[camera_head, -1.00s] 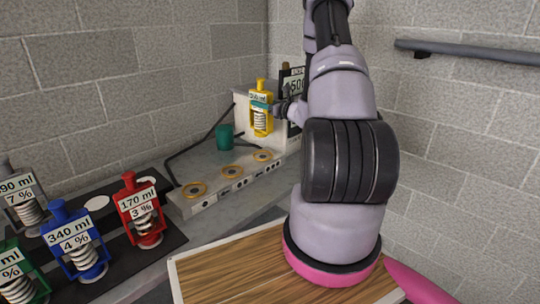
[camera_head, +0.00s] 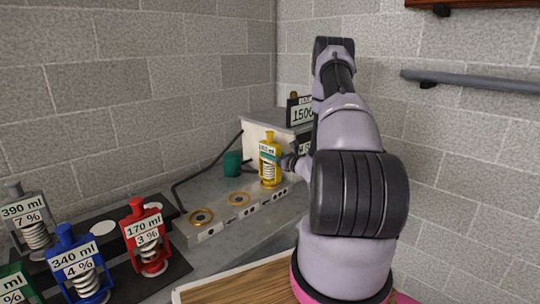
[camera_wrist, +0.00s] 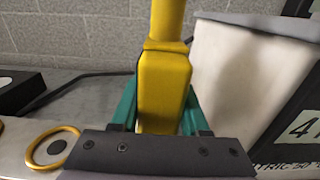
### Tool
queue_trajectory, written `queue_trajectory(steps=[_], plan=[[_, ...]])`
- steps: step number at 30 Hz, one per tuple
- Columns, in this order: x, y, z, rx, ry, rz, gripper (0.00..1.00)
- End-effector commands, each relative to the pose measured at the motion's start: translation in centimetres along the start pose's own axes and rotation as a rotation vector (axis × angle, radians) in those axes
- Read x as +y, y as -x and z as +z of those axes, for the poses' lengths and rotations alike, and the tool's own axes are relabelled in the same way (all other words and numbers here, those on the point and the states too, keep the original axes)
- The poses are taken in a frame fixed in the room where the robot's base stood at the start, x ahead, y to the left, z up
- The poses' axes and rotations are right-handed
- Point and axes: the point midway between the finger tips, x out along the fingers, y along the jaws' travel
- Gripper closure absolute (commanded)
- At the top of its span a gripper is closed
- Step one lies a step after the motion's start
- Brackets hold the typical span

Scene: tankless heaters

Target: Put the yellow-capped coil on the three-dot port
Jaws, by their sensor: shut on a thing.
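The yellow-capped coil (camera_head: 269,160) is upright, with a white spring in a yellow frame and a label partly covered by my gripper. My gripper (camera_head: 270,156) is shut on its upper part; the wrist view shows teal fingers on both sides of the yellow body (camera_wrist: 163,90). The coil stands at or just above the far right end of the port strip (camera_head: 225,217). Gold-ringed ports show at the near left (camera_head: 201,217) and middle (camera_head: 238,198). The far port is hidden behind the coil. I cannot tell whether its base touches. The dot marks are too small to count.
A teal cup (camera_head: 232,163) stands behind the strip. A white box (camera_head: 262,133) is close behind the coil. Red (camera_head: 148,238), blue (camera_head: 79,268), grey (camera_head: 29,222) and green coils stand on the black rack at left. A wooden board (camera_head: 235,285) is in front.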

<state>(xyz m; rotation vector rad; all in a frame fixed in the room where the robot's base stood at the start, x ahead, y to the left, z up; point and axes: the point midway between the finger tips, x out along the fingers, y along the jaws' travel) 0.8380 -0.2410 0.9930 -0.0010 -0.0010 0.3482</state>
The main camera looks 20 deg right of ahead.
Motion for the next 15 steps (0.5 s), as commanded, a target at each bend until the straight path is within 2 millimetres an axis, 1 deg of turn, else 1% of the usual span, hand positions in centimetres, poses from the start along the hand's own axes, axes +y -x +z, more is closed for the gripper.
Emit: queue_trajectory(steps=[5, 6, 8, 15], plan=[[-0.03, -0.03, -0.19, -0.001, 0.0, 0.0, 1.0], [-0.01, 0.0, -0.29, 0.0, 0.0, 0.0, 0.47], [-0.01, 0.01, -0.26, 0.0, 0.0, 0.0, 0.25], [0.0, 0.01, -0.27, 0.001, 0.0, 0.0, 0.25]])
